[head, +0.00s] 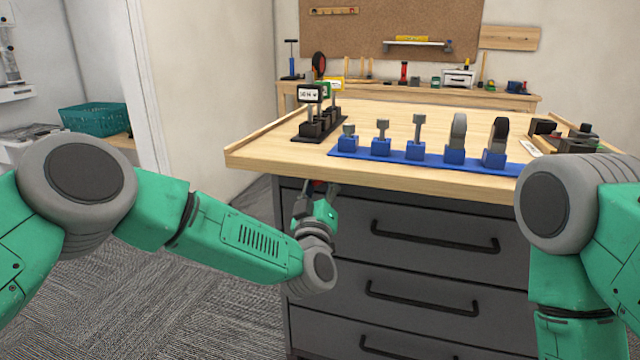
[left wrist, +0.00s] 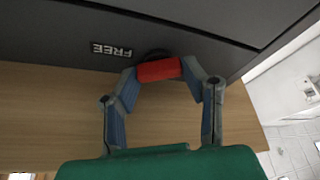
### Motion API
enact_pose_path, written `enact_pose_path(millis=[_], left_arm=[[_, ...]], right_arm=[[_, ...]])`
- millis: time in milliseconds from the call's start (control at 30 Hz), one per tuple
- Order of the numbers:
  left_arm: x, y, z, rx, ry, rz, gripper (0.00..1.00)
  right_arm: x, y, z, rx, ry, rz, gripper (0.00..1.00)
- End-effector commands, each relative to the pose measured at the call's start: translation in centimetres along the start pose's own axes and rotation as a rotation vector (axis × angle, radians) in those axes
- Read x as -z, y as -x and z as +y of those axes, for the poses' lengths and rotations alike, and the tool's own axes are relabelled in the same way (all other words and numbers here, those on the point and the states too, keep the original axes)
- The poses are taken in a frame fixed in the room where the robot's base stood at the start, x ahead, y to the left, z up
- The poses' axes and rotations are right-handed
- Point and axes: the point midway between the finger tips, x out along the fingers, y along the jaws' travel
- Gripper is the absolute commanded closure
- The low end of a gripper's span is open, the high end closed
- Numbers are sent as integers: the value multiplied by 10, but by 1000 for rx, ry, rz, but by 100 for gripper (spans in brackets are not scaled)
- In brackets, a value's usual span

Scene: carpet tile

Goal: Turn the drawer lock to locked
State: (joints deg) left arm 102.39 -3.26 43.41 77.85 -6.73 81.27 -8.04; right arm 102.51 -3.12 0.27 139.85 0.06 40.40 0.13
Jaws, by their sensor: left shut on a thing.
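The drawer lock's red knob (left wrist: 158,70) shows in the left wrist view, on the dark front of the drawer cabinet (head: 430,215). Its long side runs nearly crosswise in that view, and a black round part shows behind it. A white label reading FREE (left wrist: 112,50), upside down there, sits beside it. My left gripper (left wrist: 160,72) is shut on the red knob, one finger at each end. In the head view my left gripper (head: 318,190) is at the cabinet's upper left, under the worktop edge, and mostly hides the knob. My right gripper is out of view.
The wooden worktop (head: 270,150) overhangs the cabinet just above my left gripper. On it stand a blue rack (head: 410,154) of tools and a black stand (head: 305,138) with signs. Drawer handles (head: 435,238) jut out to the right. Carpet lies clear at left.

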Motion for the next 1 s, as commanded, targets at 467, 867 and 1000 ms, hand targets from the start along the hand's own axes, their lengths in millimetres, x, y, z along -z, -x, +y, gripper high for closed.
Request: enact_pose_path(millis=[467, 867, 1000], left_arm=[[3, -2, -1, 35, 80, 6, 91], [2, -2, 0, 33, 78, 5, 41], [2, -1, 0, 32, 78, 4, 41]], right_arm=[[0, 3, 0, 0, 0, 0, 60], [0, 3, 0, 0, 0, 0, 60], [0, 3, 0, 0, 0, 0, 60]])
